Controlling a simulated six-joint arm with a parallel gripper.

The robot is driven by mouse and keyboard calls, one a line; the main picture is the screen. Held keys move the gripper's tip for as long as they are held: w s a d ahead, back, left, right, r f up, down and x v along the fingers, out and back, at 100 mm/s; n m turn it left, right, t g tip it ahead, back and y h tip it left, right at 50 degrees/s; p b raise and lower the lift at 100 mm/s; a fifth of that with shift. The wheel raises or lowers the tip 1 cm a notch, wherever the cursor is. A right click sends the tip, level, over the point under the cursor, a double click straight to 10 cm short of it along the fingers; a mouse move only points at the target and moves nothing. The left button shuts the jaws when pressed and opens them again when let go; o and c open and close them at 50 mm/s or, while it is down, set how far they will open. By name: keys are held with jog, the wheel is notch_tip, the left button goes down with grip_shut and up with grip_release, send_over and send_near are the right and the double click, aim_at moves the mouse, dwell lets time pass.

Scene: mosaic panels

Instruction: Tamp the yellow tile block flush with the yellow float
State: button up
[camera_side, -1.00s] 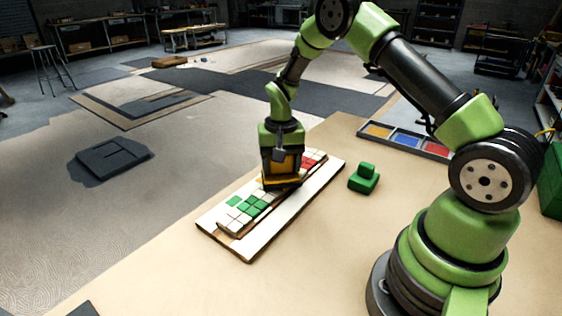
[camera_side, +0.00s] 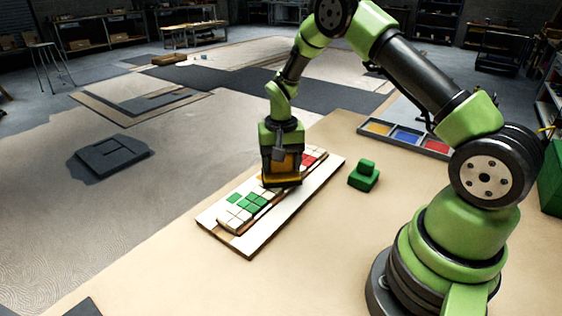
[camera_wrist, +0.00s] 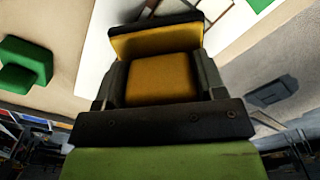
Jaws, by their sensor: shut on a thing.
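My gripper (camera_side: 281,166) points down over the middle of the mosaic panel (camera_side: 234,245), a pale board with white, green and red tiles. It is shut on the yellow float (camera_wrist: 160,78), whose grip sits between the fingers in the wrist view. The float's yellow base also shows at the bottom of my gripper in the side view (camera_side: 284,181), low at the tile level. I cannot tell whether it touches the tiles. The yellow tile block is not visible; the float and my gripper cover that part of the panel.
A green float-like block (camera_side: 364,176) stands on the table right of the panel. A grey tray (camera_side: 405,139) with yellow, blue and red compartments lies behind it. Green tiles (camera_side: 251,203) show on the panel's near part, red tiles (camera_side: 311,159) on its far part. Bare table surrounds the panel's right side.

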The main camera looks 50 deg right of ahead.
dwell(0.4)
jog(key=shift+r, duration=3.5)
